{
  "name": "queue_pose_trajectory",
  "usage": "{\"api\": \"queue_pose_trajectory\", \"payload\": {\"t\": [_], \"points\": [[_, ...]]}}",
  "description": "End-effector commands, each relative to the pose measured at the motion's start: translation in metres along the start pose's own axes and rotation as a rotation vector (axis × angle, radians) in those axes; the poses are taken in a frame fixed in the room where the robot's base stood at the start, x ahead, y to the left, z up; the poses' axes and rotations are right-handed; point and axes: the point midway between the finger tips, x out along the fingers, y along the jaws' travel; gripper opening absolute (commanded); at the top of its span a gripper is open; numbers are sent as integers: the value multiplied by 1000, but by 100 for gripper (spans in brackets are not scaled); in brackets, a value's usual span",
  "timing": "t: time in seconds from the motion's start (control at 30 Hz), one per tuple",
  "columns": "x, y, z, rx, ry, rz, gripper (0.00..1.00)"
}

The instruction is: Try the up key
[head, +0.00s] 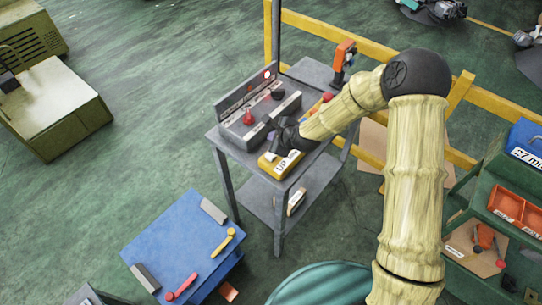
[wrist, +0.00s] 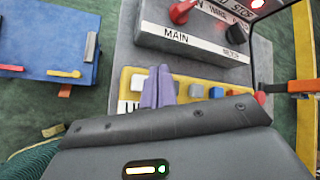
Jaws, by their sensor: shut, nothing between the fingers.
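A yellow key panel (head: 268,164) lies on the grey cart, with a white label reading UP (head: 287,164). In the wrist view the yellow panel (wrist: 126,78) carries a row of small keys, including a pale key (wrist: 138,83) left of my fingers and a blue key (wrist: 217,92) to the right. The UP label (wrist: 128,107) is partly hidden there, with only its start showing. My gripper (wrist: 158,72) is shut and empty, its purple fingers over the panel beside the pale key. I cannot tell whether the fingertips touch a key.
A grey control box (wrist: 190,45) with a red knob (wrist: 182,11) and a black knob (head: 278,94) stands behind the panel on the cart (head: 232,150). An orange upright tool (head: 344,55) stands at the back. A blue table (head: 180,240) is at the lower left.

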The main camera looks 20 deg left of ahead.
Motion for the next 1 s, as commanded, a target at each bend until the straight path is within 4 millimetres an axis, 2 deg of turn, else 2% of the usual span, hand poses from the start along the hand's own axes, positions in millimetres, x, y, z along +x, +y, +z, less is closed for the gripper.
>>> {"api": "queue_pose_trajectory", "payload": {"t": [0.03,0.43,1.0], "points": [[8,6,-6,-1,0,1,0],[40,29,-29,-1,0,0,0],[43,32,-32,-2,0,1,0]]}}
